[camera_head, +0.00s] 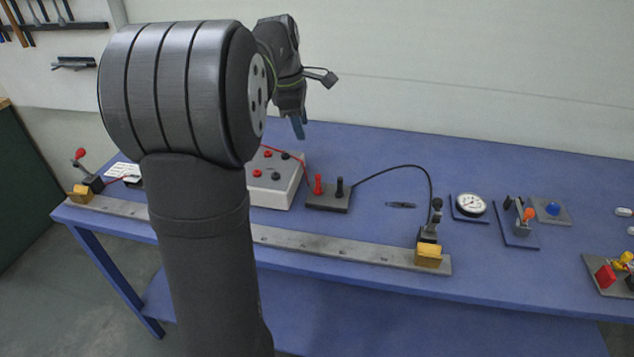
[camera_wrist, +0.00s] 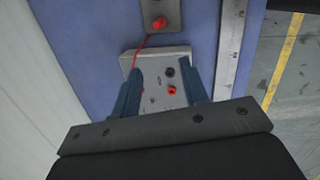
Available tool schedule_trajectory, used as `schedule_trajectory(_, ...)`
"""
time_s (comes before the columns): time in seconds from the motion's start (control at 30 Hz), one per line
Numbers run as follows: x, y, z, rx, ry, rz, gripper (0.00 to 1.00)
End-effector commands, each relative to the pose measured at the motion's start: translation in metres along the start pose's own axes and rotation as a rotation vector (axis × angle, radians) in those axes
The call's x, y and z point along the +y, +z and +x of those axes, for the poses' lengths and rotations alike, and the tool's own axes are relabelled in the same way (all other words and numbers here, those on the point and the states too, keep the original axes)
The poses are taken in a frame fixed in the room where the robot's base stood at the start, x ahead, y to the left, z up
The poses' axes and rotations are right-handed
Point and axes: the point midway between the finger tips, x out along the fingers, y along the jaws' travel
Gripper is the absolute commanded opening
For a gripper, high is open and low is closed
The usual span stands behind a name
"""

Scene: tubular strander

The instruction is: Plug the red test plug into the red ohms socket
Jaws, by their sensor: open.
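The red test plug (camera_head: 318,184) stands upright in a dark holder block (camera_head: 328,203), beside a black plug (camera_head: 340,187). In the wrist view the red plug (camera_wrist: 159,22) is at the top, with its red lead running down toward the meter box. The light grey box (camera_head: 272,195) has red and black sockets on its top; one red socket (camera_head: 257,173) is at its front left. A red socket (camera_wrist: 171,90) also shows between my fingers in the wrist view. Socket labels are unreadable. My gripper (camera_head: 298,125) is open, empty, above the box, apart from the plug.
A metal rail (camera_head: 330,247) runs along the bench front, with a clamp and yellow block (camera_head: 428,256) at its right end. A black lead arches from the black plug to it. A dial gauge (camera_head: 470,205) lies right. My arm hides part of the bench.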

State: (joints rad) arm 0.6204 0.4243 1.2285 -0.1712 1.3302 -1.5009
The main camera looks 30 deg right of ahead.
Motion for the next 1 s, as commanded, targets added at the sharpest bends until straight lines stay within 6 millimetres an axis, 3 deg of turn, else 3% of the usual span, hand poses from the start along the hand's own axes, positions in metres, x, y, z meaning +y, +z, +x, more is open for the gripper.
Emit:
schedule_trajectory(0.1, 0.02, 0.015, 0.023, 0.065, -0.077, -0.092, 0.41)
schedule_trajectory(0.33, 0.039, 0.03, 0.046, 0.166, -0.141, -0.223, 0.41)
schedule_trajectory(0.53, 0.037, 0.028, 0.066, 0.182, -0.151, -0.246, 0.41)
schedule_trajectory(1.0, 0.021, 0.013, 0.157, 0.18, -0.149, -0.244, 0.41)
